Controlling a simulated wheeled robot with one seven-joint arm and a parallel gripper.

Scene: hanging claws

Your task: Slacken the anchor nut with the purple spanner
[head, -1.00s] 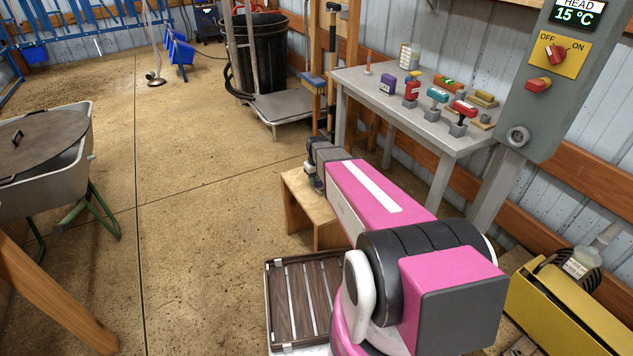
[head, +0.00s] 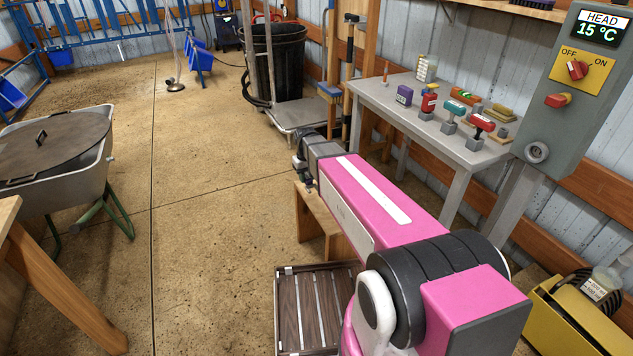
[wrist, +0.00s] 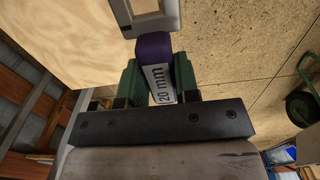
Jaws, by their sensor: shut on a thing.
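In the wrist view my gripper (wrist: 157,72) has green fingers shut on the purple spanner (wrist: 153,48). The spanner's purple handle carries a white "20 mm" label and lies between the fingers. A grey metal end (wrist: 150,18) extends from it past the fingertips and is cut off by the top edge. In the head view my gripper (head: 300,167) is small and mostly hidden at the far end of my pink arm, above the left side of a wooden stool. The spanner cannot be made out there. I cannot identify the anchor nut in either view.
The wooden stool (head: 309,222) stands below my wrist, beside a slatted crate (head: 287,310). A grey table (head: 455,150) with several coloured tools and a control box (head: 560,110) stand to the right. A lidded wheelbarrow (head: 50,175) is at left. The floor between is open.

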